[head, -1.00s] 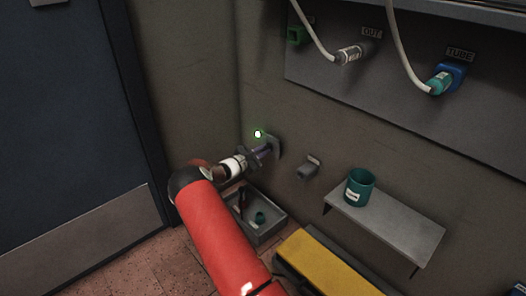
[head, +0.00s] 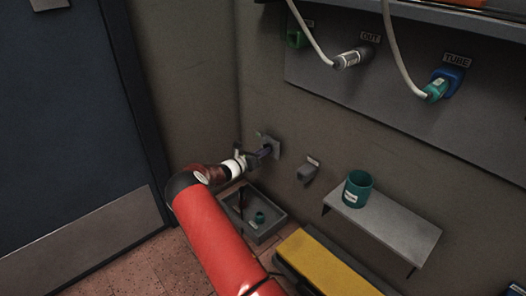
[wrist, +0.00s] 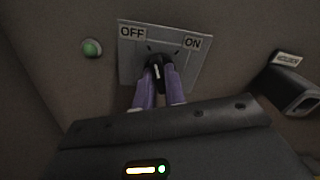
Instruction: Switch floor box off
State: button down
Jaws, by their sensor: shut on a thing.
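The switch plate (wrist: 190,58) is on the wall, with OFF at its upper left and ON at its upper right in the wrist view. The plate also shows in the head view (head: 276,147). A black knob (wrist: 158,61) sits at its middle; its white mark points roughly up, leaning slightly toward OFF. My gripper (wrist: 159,78) has purple fingers shut on the knob from both sides. It also shows in the head view (head: 264,152). The fingers hide part of the knob. A round green lamp (wrist: 91,47) left of the plate looks dull.
A holder (wrist: 290,92) is on the wall to the right. A grey tray (head: 279,218) with small items lies below my arm. A shelf (head: 400,228) bears a teal cup (head: 358,190). A yellow-topped bench (head: 322,263) stands in front.

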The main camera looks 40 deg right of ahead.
jog(key=shift+n, duration=1.2)
jog(key=c, duration=1.5)
grip_release()
jog(key=shift+o, duration=0.2)
jog(key=a, duration=0.7)
jog(key=shift+s+a+p, duration=0.3)
jog(key=shift+a+p, duration=0.1)
jog(key=shift+p, duration=0.05)
